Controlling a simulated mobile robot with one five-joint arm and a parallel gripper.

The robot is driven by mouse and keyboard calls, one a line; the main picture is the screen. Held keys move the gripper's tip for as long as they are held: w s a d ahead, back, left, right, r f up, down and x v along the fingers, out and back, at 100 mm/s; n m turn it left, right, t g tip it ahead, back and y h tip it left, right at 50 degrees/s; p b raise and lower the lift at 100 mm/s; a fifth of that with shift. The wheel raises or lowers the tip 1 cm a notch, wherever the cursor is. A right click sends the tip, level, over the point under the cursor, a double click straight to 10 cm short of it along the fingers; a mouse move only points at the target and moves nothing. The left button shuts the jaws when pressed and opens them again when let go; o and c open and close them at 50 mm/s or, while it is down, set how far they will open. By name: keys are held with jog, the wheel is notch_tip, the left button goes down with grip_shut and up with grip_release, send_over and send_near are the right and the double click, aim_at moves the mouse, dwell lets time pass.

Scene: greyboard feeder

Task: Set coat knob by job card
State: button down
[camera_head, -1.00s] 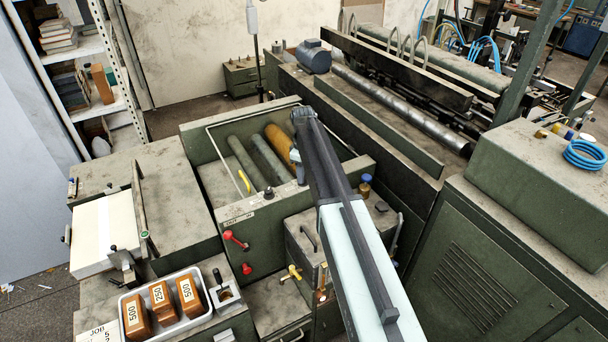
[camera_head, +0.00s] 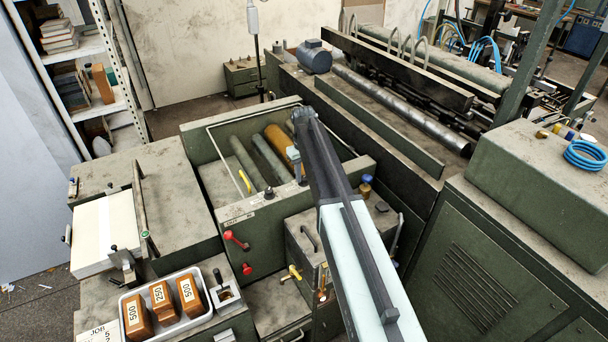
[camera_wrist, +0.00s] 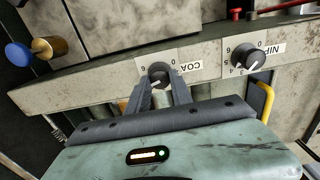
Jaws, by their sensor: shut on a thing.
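The coat knob (camera_wrist: 159,73) is a dark round knob with a pale pointer mark, on a white plate with upside-down lettering starting "COA", a 0 and a 6. My gripper (camera_wrist: 163,86) is shut on it, with one finger on each side. The fingers cover part of the knob, and I cannot read its exact setting. In the head view my gripper (camera_head: 297,168) is at the rim of the roller trough and my arm hides much of that spot. The job card (camera_head: 98,334) is cut off at the lower left, showing only "JOB" and part of a number.
The nip knob (camera_wrist: 245,57) sits beside the coat knob on the same rail, near a yellow handle (camera_wrist: 264,104). A blue cap (camera_wrist: 18,54) and a brass fitting (camera_wrist: 48,48) are at the left. A tray (camera_head: 178,327) holds brown numbered blocks.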

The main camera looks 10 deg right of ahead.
aim_at(303, 177)
jog(key=shift+m, duration=0.5)
jog(key=c, duration=1.1)
grip_release()
jog(key=shift+c, duration=0.2)
jog(key=shift+r, duration=0.1)
notch_tip(303, 177, up, 8)
jog(key=p, duration=0.8)
jog(key=shift+f, duration=0.2)
